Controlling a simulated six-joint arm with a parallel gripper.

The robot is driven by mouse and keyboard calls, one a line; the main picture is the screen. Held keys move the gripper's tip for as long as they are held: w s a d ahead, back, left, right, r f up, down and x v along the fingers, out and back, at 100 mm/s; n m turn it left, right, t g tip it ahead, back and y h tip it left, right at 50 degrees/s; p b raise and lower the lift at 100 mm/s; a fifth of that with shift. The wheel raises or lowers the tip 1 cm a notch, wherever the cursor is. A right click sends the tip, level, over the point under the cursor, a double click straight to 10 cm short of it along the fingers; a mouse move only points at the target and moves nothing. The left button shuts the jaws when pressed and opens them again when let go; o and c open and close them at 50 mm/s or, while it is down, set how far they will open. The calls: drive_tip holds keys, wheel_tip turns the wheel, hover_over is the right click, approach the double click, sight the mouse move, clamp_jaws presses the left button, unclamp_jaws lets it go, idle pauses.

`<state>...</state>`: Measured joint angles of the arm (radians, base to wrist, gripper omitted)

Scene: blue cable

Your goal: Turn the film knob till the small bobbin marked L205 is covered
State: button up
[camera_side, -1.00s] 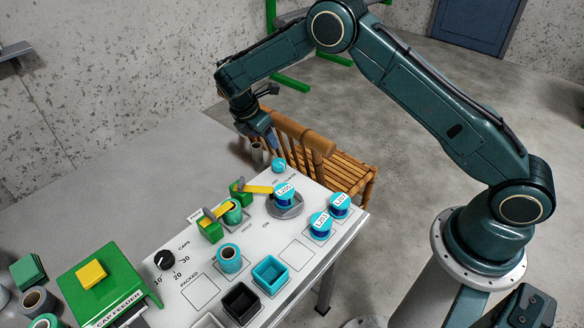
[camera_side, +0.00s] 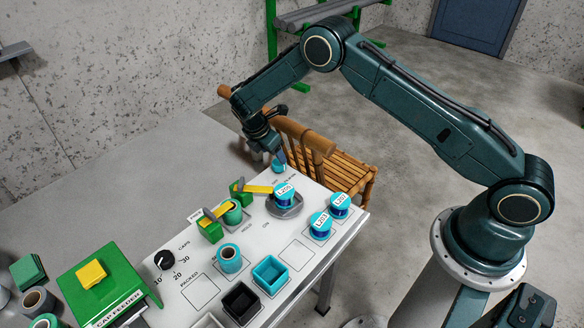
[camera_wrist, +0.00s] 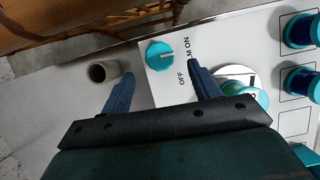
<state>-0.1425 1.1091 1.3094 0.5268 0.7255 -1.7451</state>
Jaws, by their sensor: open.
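The film knob is a turquoise dial (camera_wrist: 160,54) with a white mark, beside OFF and ON lettering in the wrist view; it also shows in the side view (camera_side: 278,167). My gripper (camera_wrist: 159,70) is open, with the knob just beyond and between its fingertips, apart from it as far as I can see. In the side view my gripper (camera_side: 280,158) is right at the knob at the panel's far end. The bobbin marked L205 (camera_side: 285,190) has a turquoise top and sits on a round grey plate, with a yellow arm beside it. In the wrist view my gripper partly hides it.
Two bobbins marked L201 (camera_side: 320,222) stand at the panel's right. A wooden chair (camera_side: 335,170) is close behind the knob. A turquoise box (camera_side: 270,275), a black box (camera_side: 240,302) and the green cap feeder (camera_side: 105,275) stand nearer the front.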

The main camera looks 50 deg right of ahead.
sight(278, 163)
drive_tip(key=shift+x, duration=2.9)
drive_tip(key=c, duration=1)
